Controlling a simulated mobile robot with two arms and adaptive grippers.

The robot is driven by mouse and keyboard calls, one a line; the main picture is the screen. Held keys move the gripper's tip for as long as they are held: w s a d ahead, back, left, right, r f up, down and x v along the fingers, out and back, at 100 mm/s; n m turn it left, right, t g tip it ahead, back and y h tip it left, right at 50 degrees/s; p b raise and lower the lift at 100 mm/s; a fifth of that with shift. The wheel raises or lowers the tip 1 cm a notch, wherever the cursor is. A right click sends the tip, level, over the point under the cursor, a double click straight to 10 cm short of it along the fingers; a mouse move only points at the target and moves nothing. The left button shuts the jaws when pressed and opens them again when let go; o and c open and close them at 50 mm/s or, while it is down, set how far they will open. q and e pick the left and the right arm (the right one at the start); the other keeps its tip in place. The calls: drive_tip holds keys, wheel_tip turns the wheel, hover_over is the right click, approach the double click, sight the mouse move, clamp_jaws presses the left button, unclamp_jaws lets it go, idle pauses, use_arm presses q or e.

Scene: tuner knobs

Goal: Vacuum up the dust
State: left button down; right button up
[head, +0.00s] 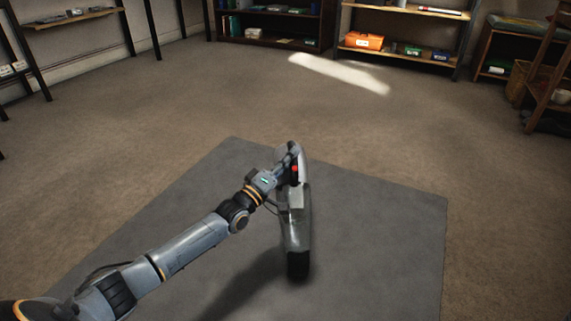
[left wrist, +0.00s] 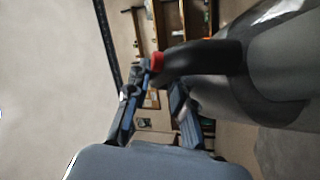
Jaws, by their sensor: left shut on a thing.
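A grey handheld vacuum (head: 294,222) with a black nozzle end hangs from my left gripper (head: 290,170) above the grey mat (head: 400,225), nozzle down. In the left wrist view, the fingers of my left gripper (left wrist: 157,100) are shut on the vacuum's black handle (left wrist: 205,58), near its red button. The vacuum's grey body (left wrist: 285,65) fills the upper right there. No dust can be made out clearly on the mat; the vacuum and its shadow cover part of it. My right gripper is not in view.
Brown carpet surrounds the mat, with clear floor on both sides. A pale bright patch (head: 338,73) lies on the carpet at the back. Shelves with boxes, including an orange box (head: 364,41), line the back. A wooden chair (head: 548,75) stands at the right edge.

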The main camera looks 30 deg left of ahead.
use_arm(q)
drive_tip(key=shift+r, duration=0.45)
wheel_tip(320, 180, up, 8)
drive_tip(key=p, duration=0.8)
drive_tip(key=shift+f, duration=0.1)
